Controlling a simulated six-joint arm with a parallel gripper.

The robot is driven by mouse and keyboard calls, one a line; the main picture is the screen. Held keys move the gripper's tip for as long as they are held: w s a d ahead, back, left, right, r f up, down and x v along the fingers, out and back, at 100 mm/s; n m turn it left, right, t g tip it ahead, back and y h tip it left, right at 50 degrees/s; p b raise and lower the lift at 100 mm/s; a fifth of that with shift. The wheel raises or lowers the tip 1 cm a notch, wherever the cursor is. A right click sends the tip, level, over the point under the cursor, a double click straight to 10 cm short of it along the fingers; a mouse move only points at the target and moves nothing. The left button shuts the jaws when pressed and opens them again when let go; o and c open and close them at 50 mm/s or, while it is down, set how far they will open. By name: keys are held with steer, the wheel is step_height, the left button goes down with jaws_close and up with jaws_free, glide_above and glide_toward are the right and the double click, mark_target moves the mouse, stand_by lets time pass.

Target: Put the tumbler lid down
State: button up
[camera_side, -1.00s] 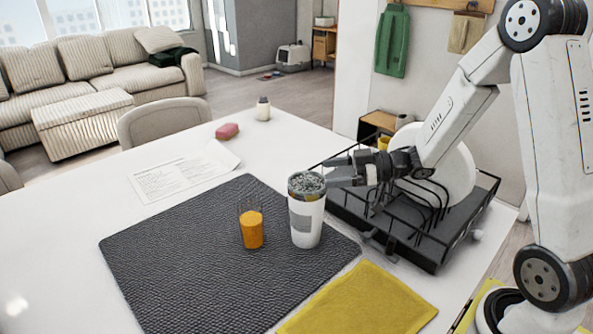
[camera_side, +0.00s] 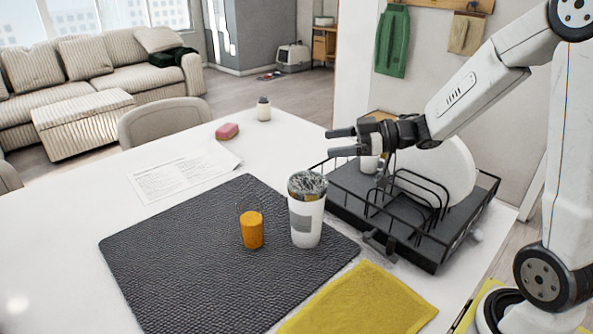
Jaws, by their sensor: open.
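A white tumbler (camera_side: 306,222) with a grey label patch stands upright on the right part of the dark mat. Its top (camera_side: 307,184) looks shiny, grey and glassy; I cannot tell whether this is the lid or what is inside, and no separate lid can be made out elsewhere. My gripper (camera_side: 343,142) is open and empty, its fingers pointing left. In the picture it is above and to the right of the tumbler, apart from it, near the rack's left end.
A black dish rack (camera_side: 400,235) with a white plate (camera_side: 455,170) is on the right. A yellow cloth (camera_side: 365,303) lies in front. The counter's left side is mostly clear.

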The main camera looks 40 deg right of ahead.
mark_target(308, 181)
steer(key=shift+o, duration=0.2)
stand_by(0.5)
steer(key=d+f+m+g, duration=0.1)
steer(key=m+g, duration=0.1)
steer(key=m, duration=0.8)
steer(key=d+f+m+g, duration=0.1)
steer(key=m+g, duration=0.1)
steer(key=m, duration=0.9)
steer(key=d+f+m+g+y, duration=0.1)
steer(key=d+f+m+g, duration=0.1)
steer(key=m, duration=0.8)
steer(key=shift+w, duration=0.3)
steer(key=shift+f, duration=0.1)
steer(key=shift+a, duration=0.1)
steer(key=shift+x, duration=1.3)
